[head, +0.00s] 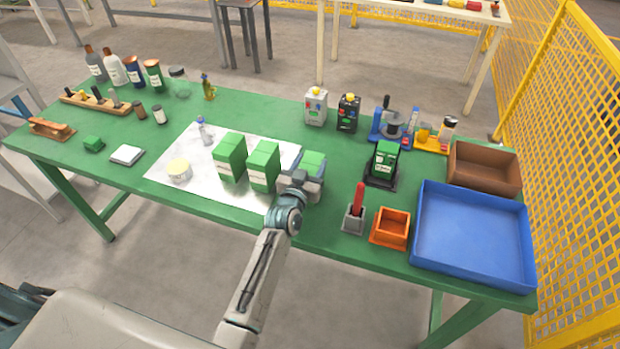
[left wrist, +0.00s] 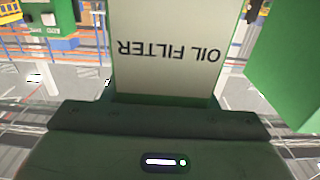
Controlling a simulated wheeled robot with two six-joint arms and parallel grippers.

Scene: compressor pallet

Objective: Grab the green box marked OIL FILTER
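A green box with a pale panel marked OIL FILTER (left wrist: 168,50) stands right in front of my left gripper in the left wrist view, its lettering upside down. My right gripper is not in view.
The metal sheet (head: 160,168) lies on the green table (head: 255,108). Right of my gripper are a red-handled tool (head: 359,198), an orange bin (head: 391,227), a black stand (head: 381,180) with a green unit and a blue tray (head: 470,235). Another green surface (left wrist: 290,60) fills the wrist view's right.

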